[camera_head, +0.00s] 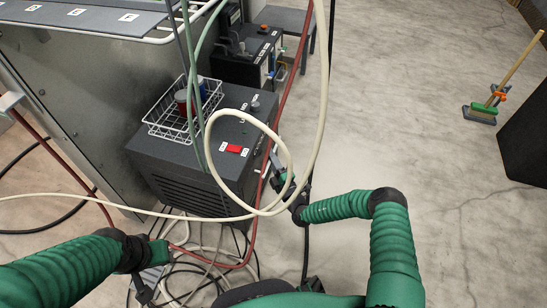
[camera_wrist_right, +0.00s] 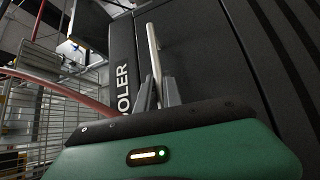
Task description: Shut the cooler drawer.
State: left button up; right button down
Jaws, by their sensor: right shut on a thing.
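The cooler (camera_head: 180,158) is a dark grey box left of centre in the head view, with a ribbed vent on its near side. Part of its lettering shows on a dark panel (camera_wrist_right: 122,75) in the right wrist view. My right gripper (camera_head: 279,168) is at the cooler's right side. In the wrist view its fingers (camera_wrist_right: 158,95) are shut on a pale bar handle (camera_wrist_right: 153,50) beside dark panels. Hoses partly cover this side, and I cannot tell how far the drawer stands out. My left gripper (camera_head: 152,272) is low at the left, away from the cooler; its opening is unclear.
Cables clutter the floor below. The floor (camera_head: 400,110) at right is open, with a broom (camera_head: 515,72) farther off.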

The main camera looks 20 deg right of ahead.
jog(key=shift+s+a+f, duration=0.1)
jog(key=shift+a+f, duration=0.1)
jog(key=shift+a, duration=0.05)
jog(key=c, duration=1.8)
grip_release()
jog(key=shift+d, duration=0.1)
jog(key=shift+o, duration=1.2)
jog(key=shift+f, duration=0.1)
jog(key=shift+o, duration=0.3)
pick_arm(q)
jog(key=shift+d, duration=0.15)
pick_arm(e)
jog(key=shift+r, duration=0.2)
